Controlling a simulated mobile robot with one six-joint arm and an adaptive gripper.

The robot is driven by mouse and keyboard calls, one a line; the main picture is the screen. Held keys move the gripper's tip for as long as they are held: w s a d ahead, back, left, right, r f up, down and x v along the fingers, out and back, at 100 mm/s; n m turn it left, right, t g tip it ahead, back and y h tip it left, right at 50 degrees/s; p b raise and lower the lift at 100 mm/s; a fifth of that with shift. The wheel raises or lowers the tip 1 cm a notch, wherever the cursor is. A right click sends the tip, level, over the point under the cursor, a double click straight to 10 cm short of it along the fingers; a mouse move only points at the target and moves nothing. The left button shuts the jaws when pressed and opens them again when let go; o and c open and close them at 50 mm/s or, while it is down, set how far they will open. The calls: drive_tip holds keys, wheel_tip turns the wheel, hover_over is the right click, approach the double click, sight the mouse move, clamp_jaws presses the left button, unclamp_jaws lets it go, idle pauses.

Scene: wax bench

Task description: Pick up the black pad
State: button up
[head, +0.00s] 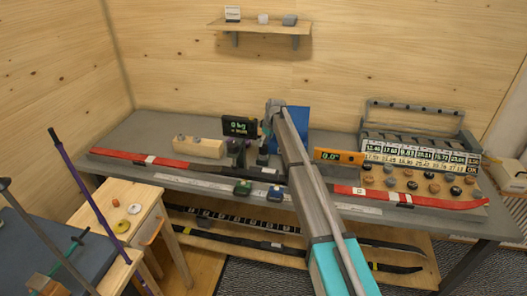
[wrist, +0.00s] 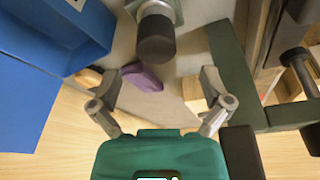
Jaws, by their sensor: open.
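My gripper (wrist: 160,78) is open in the wrist view, its two grey fingers wide apart with nothing between the tips. A black round-ended piece (wrist: 156,40) on a pale grey mount lies beyond the fingertips, apart from them; I cannot tell whether it is the black pad. A dull purple piece (wrist: 143,77) lies below it, near the left fingertip. In the head view my arm reaches over the bench, and the fingers cannot be made out there.
A blue box (wrist: 60,35) stands close on the left of the wrist view, a dark green frame (wrist: 238,75) close on the right. On the grey bench (head: 150,125) are red-ended skis (head: 170,163), a wooden block (head: 198,147), a small display (head: 240,127) and a rack of number cards (head: 420,152).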

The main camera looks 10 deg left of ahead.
sight(264, 147)
drive_tip(key=shift+b+x, duration=2.2)
drive_tip(key=shift+x, duration=0.25)
drive_tip(key=shift+w+d, duration=0.1)
drive_tip(key=shift+w, duration=0.1)
drive_tip(key=c, duration=1.1)
drive_tip(key=shift+r, duration=0.1)
drive_tip(key=shift+c, duration=0.2)
wheel_tip(264, 147, up, 3)
drive_tip(key=p, duration=0.3)
drive_tip(key=s+d+r+p, duration=0.5)
drive_tip(key=s+r+p, duration=0.5)
drive_tip(key=s, duration=0.3)
